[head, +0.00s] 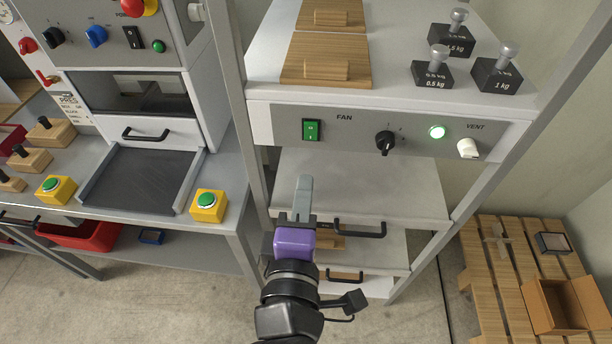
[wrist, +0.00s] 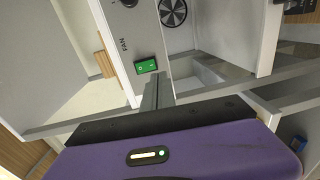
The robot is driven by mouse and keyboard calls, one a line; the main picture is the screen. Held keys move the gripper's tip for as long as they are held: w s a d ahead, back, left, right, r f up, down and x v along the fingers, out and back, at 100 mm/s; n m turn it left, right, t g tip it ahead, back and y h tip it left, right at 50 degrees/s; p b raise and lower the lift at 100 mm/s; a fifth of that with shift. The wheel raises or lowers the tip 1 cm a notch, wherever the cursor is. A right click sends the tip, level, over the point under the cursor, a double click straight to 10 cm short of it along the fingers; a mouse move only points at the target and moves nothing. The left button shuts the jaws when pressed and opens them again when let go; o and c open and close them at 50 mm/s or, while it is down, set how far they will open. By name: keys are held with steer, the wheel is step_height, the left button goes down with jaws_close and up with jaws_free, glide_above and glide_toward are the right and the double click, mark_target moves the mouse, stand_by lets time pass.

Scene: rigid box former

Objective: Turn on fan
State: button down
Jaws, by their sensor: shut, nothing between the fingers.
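The FAN panel (head: 350,133) is a grey strip on the front of the shelf unit. Its green rocker switch (head: 311,130) is at the left end, and it also shows in the wrist view (wrist: 146,66). A black knob (head: 384,142), a lit green lamp (head: 437,132) and a white VENT knob (head: 468,149) are to its right. My gripper (head: 303,185), with a purple body, is shut and empty, below the switch in the head view. In the wrist view the fingertips end just below the switch; I cannot tell whether they touch it.
Wooden boards (head: 325,62) and several black weights (head: 497,75) sit on the shelf above the panel. Drawers with black handles (head: 360,230) are below. A bench with yellow-boxed green buttons (head: 208,205) is at left. A wooden pallet (head: 490,270) with an open box (head: 565,305) is at right.

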steer(key=s, duration=0.3)
steer(key=s+b, duration=0.1)
steer(key=s, duration=0.1)
steer(key=shift+s+a+f, duration=0.1)
steer(key=shift+s+f, duration=0.25)
steer(key=a+r+y, duration=0.1)
steer(key=a+y, duration=0.4)
steer(key=a, duration=0.1)
steer(key=s+d+f+m+h, duration=0.1)
steer(key=s+d+f+m, duration=0.3)
steer(key=d, duration=0.5)
steer(key=s+d+f+m+g+h, duration=0.1)
steer(key=s+d+f+m+h, duration=0.1)
steer(key=s+d+f+m, duration=0.2)
steer(key=s+d+f+m+g+h, duration=0.1)
steer(key=s+d+f+m, duration=0.3)
steer(key=s+d+m, duration=0.5)
steer(key=s+d, duration=0.5)
steer(key=d, duration=0.1)
steer(key=shift+s+d+m, duration=0.25)
steer(key=shift+s+m, duration=0.05)
steer(key=shift+s, duration=0.05)
